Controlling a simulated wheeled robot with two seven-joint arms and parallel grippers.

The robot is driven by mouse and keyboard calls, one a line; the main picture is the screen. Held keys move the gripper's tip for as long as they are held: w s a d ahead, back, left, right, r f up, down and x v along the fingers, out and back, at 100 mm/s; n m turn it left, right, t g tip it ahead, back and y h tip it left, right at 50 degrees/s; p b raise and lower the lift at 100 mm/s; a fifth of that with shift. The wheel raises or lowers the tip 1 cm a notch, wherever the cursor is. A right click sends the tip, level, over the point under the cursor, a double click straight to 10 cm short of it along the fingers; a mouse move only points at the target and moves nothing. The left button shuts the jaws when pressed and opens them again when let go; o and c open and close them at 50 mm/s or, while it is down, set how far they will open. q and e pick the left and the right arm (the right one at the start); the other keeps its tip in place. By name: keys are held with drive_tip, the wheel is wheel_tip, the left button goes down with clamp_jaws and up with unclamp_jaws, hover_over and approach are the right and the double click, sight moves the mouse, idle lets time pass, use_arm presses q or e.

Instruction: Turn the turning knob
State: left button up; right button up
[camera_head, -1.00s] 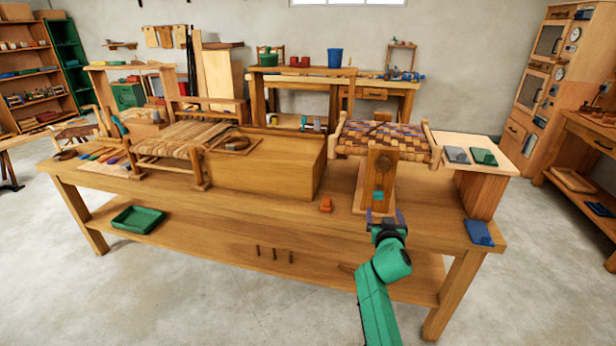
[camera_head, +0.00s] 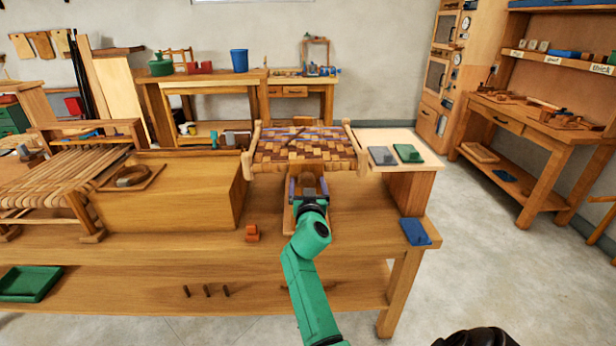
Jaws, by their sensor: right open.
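A seat with a woven brown and tan bark top (camera_head: 305,152) stands on the workbench, slightly right of the middle. An upright wooden stand is under its front edge, mostly hidden by my right arm. My right gripper (camera_head: 308,187) is at the front of this stand, just below the woven edge. Its two purple fingers are open and apart, pointing away from me. A small greyish part shows between them, but I cannot tell if it is the turning knob. The knob is otherwise not clearly visible. My left gripper is not in view.
A wooden box (camera_head: 165,200) and another woven seat (camera_head: 60,178) stand to the left. An orange block (camera_head: 252,233) lies left of my right arm. A blue block (camera_head: 415,231) lies at the right front.

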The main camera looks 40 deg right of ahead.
drive_tip(key=shift+s+a+r, duration=0.15)
drive_tip(key=shift+a+r, duration=0.05)
drive_tip(key=shift+a, duration=0.1)
drive_tip(key=shift+a+r, duration=0.1)
drive_tip(key=shift+a, duration=0.05)
drive_tip(key=c, duration=0.4)
drive_tip(key=shift+s, duration=0.1)
drive_tip(key=c, duration=1)
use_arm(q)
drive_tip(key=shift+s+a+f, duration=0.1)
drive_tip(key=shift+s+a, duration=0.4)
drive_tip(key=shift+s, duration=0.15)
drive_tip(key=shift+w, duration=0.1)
